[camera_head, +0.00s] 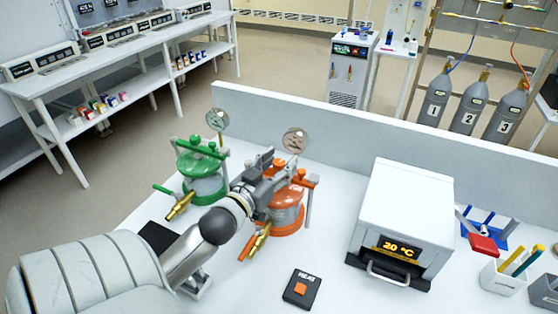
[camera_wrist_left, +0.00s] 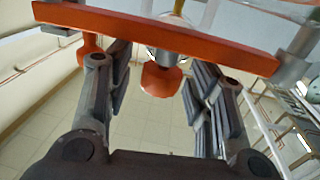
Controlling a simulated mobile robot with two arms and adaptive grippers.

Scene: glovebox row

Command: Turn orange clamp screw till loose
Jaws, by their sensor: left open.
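The orange pressure vessel (camera_head: 287,218) stands on the white bench, with an orange clamp bar (camera_head: 306,180) across its top. My left gripper (camera_head: 274,168) is at the top of this vessel and covers part of the clamp. In the left wrist view, the orange clamp bar (camera_wrist_left: 150,30) crosses the upper part of the picture. An orange knob of the clamp screw (camera_wrist_left: 160,80) shows below it, between the two open fingers of my left gripper (camera_wrist_left: 158,95). Gaps show on both sides of the knob, so the fingers look apart from it. My right gripper is not in view.
A green vessel (camera_head: 205,185) with a brass valve stands close on the left. A round gauge (camera_head: 296,141) rises behind the orange vessel. A white oven (camera_head: 405,215) reading 20 °C stands to the right. A black HEAT button box (camera_head: 301,288) lies in front.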

